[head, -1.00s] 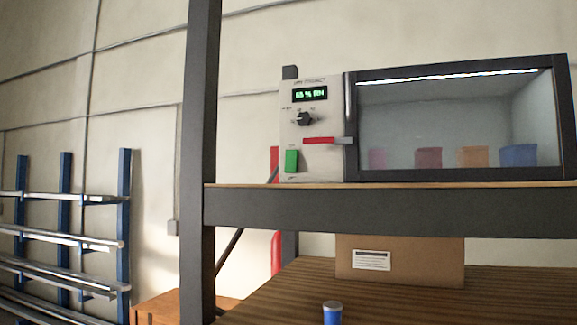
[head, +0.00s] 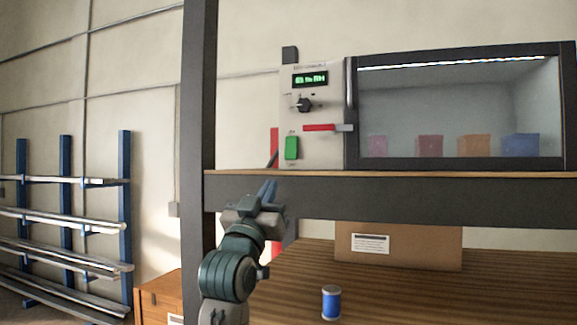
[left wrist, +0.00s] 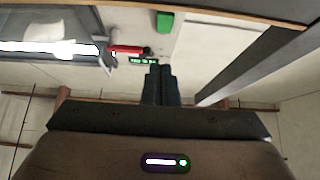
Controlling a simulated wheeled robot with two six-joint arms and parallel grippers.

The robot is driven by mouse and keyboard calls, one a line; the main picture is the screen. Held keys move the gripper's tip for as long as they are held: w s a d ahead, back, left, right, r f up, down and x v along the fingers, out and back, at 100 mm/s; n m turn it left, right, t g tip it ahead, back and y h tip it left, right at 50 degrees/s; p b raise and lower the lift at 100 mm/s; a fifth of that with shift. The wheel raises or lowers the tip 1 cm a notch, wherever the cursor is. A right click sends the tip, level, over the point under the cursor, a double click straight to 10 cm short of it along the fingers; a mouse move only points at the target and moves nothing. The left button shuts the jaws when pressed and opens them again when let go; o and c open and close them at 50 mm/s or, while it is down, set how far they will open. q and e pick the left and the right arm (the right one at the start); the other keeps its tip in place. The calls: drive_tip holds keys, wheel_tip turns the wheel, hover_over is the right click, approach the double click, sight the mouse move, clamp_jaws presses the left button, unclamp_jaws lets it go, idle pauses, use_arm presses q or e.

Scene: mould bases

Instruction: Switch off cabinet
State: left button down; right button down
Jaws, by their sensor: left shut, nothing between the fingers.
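The cabinet (head: 318,155) stands on the upper shelf, with a grey control panel left of its glass door (head: 440,110). The panel has a lit green display (head: 310,79), a black knob (head: 305,105), a red lever (head: 319,128) and a green switch (head: 291,148). The light strip inside is lit. My left gripper (head: 268,190) is shut and empty, below and left of the green switch, in front of the shelf edge and apart from the panel. In the left wrist view, the shut fingers (left wrist: 160,72) show with the green switch (left wrist: 165,22), red lever (left wrist: 127,50) and display (left wrist: 143,61) beyond. My right gripper is not in view.
A dark upright post (head: 198,120) stands left of the cabinet. The dark shelf beam (head: 430,200) runs below it. A cardboard box (head: 420,248) and a blue can (head: 331,302) stand on the wooden surface below. Several colored containers sit inside the cabinet.

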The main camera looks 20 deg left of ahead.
sight(293, 155)
use_arm(q)
drive_tip(key=shift+w+f+p+x, duration=0.35)
drive_tip(key=shift+p+x, duration=1.2)
drive_tip(key=shift+x, duration=0.6)
drive_tip(key=shift+w+f+p+x, duration=0.2)
drive_tip(key=shift+f+p+x, duration=0.2)
drive_tip(key=shift+p+x, duration=1.4)
drive_tip(key=shift+w+f+p+x, duration=0.35)
drive_tip(key=shift+p+x, duration=0.9)
drive_tip(key=shift+x, duration=1.2)
drive_tip(key=shift+f, duration=0.1)
drive_tip(key=shift+s, duration=0.1)
